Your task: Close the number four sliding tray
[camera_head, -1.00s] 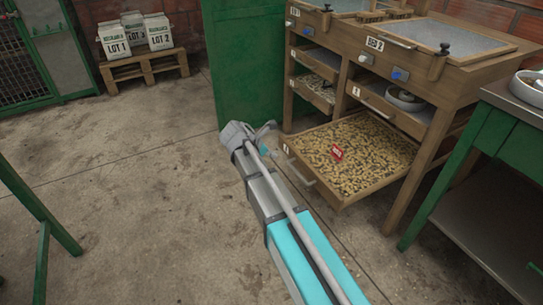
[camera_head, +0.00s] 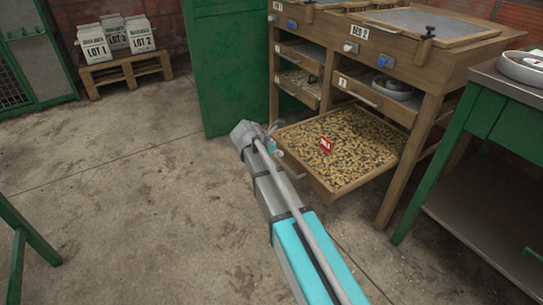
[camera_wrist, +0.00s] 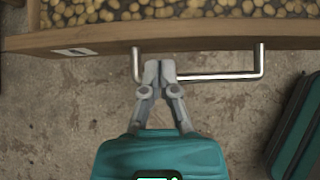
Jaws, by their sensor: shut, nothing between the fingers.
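The lowest right tray (camera_head: 365,125) of the wooden cabinet is pulled out and full of light brown beans, with a small red sign (camera_head: 326,146) standing in it. In the wrist view its wooden front edge (camera_wrist: 220,34) carries a white tag (camera_wrist: 75,52), its number unreadable, and a metal bar handle (camera_wrist: 220,77). My gripper (camera_wrist: 160,66) is shut and empty, its fingertips overlapping the left part of the handle near the tray front. Whether they touch it I cannot tell. In the head view my gripper (camera_head: 277,130) is at the tray's front left, partly hidden by my arm.
Above it, the tray with a bowl (camera_head: 396,88) sits in its bay. A green table (camera_head: 480,125) stands close on the right, a green panel (camera_head: 232,70) on the left. A pallet with white sacks (camera_head: 125,68) is at the back left. The concrete floor in front is clear.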

